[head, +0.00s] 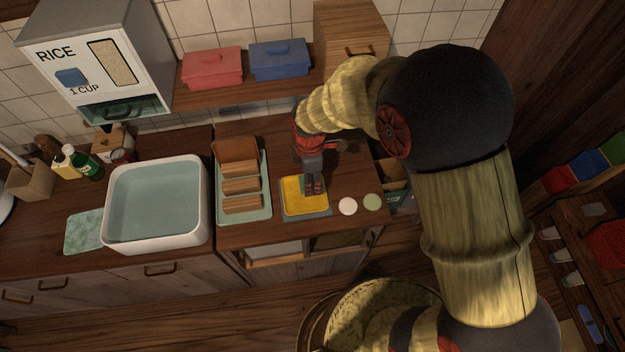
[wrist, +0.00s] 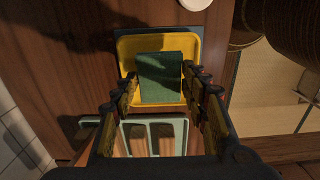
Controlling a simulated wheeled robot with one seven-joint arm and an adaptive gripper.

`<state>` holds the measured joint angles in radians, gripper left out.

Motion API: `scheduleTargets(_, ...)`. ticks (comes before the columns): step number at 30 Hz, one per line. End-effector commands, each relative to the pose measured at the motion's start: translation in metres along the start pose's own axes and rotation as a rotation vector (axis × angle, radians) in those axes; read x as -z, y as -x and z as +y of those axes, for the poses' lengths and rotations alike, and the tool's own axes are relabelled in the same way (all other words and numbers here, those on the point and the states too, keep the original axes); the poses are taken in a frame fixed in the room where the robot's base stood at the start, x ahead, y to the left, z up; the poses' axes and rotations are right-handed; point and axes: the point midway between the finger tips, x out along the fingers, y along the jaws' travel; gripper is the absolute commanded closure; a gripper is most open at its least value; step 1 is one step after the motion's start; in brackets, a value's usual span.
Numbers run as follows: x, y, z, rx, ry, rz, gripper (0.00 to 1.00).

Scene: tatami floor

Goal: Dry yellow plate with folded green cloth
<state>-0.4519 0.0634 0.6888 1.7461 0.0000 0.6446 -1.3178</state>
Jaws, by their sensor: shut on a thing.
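The yellow plate (head: 299,207) is a square dish lying on a blue-grey mat (head: 324,213) on the wooden counter. It also shows in the wrist view (wrist: 126,46). The folded green cloth (wrist: 162,75) lies over the middle of the plate, with some yellow showing around it. In the head view my gripper (head: 314,190) points down over the plate and mostly hides the cloth. In the wrist view my gripper (wrist: 162,84) has its fingers on both sides of the cloth and is shut on it. Whether the cloth presses on the plate is hard to tell.
A green rack (head: 262,213) with wooden slats stands left of the plate. A white basin (head: 204,213) of water is further left. A white disc (head: 347,206) and a pale green disc (head: 372,202) lie right of the plate, near the counter's front edge.

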Motion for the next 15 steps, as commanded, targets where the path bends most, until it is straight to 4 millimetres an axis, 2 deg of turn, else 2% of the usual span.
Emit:
scheduleTargets(6,0.004,0.019,0.003,-0.002,-0.004,0.000,0.79)
scheduleTargets(15,0.005,0.022,0.004,-0.001,-0.006,0.000,0.79)
